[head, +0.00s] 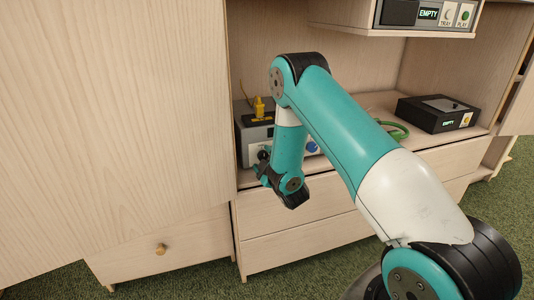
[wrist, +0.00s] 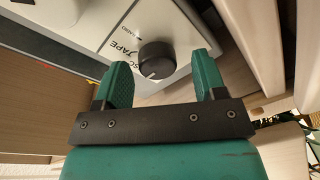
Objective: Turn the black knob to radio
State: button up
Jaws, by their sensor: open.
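The black knob (wrist: 157,57) sits on the pale front panel (wrist: 95,45) of an amplifier-like unit in the wrist view. A small white mark shows at its lower left side. Printing beside it reads TAPE, with part of DISC below and a smaller, hard-to-read word above. My gripper (wrist: 162,66) is open, with one green finger on each side of the knob in the picture. I cannot tell whether either finger touches it. In the head view the unit (head: 255,132) stands on a shelf; my gripper (head: 263,168) is at its front, and my arm hides part of it.
A yellow plug (head: 259,106) stands above the unit. A green cable (head: 396,130) and a black box (head: 437,113) lie farther right. A wooden panel (head: 120,110) closes off the left.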

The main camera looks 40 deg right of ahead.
jog(key=shift+w+d, duration=0.1)
jog(key=shift+d, duration=0.05)
jog(key=shift+c, duration=0.5)
jog(key=shift+d, duration=0.1)
jog(key=c, duration=0.8)
